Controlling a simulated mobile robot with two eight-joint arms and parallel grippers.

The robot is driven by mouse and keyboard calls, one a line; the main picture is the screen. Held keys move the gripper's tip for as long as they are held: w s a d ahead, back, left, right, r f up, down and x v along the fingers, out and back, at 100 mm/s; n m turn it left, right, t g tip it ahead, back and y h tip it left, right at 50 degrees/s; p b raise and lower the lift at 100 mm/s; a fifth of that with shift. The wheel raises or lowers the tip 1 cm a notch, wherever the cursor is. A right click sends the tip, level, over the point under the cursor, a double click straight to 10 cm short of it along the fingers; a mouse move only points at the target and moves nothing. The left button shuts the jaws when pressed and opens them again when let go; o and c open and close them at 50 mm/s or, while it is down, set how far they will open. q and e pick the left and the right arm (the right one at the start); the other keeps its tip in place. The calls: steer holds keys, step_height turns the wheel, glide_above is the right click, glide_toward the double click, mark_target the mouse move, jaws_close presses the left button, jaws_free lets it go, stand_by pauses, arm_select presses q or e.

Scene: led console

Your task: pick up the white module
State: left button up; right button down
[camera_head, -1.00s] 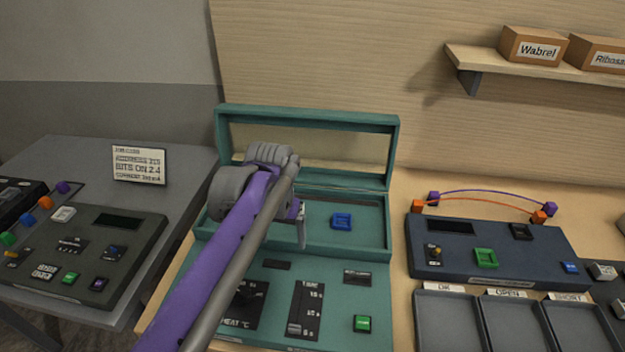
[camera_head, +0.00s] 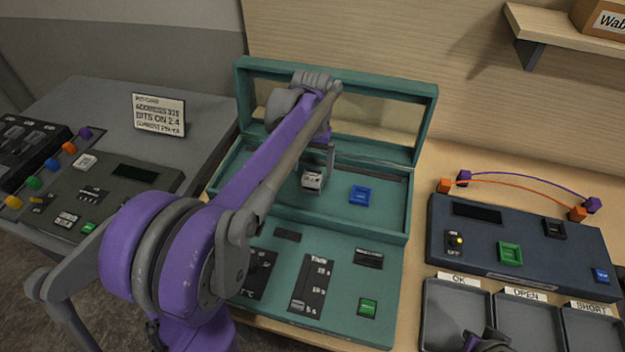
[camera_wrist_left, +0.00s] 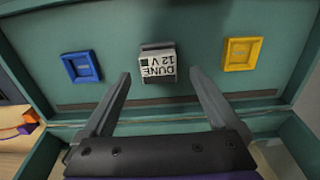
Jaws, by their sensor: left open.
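The white module (camera_head: 313,180), a small block with a dark top part, sits in the teal box (camera_head: 405,238) left of the blue square frame (camera_head: 360,195). In the left wrist view the module (camera_wrist_left: 158,68) shows its "DUNE 12 V" label upside down, between the blue frame (camera_wrist_left: 82,66) and a yellow frame (camera_wrist_left: 241,54). My left gripper (camera_head: 326,162) is above the module. Its fingers (camera_wrist_left: 160,76) are open and empty, one to each side of the module in that view. A small part of my right arm or gripper (camera_head: 487,341) shows at the bottom edge.
The box's raised lid frame (camera_head: 427,100) stands behind my left gripper. A dark blue console (camera_head: 480,262) with two arched wires stands to the right, with grey trays (camera_head: 457,312) in front. A dark console (camera_head: 120,195) and a note card (camera_head: 158,115) are on the left table.

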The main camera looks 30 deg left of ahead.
mark_target(313, 174)
arm_select(q)
step_height(313, 174, down, 3)
steer(key=shift+d+f, duration=0.1)
steer(key=shift+f, duration=0.1)
steer(key=shift+c, duration=0.2)
steer(key=c, duration=1.4)
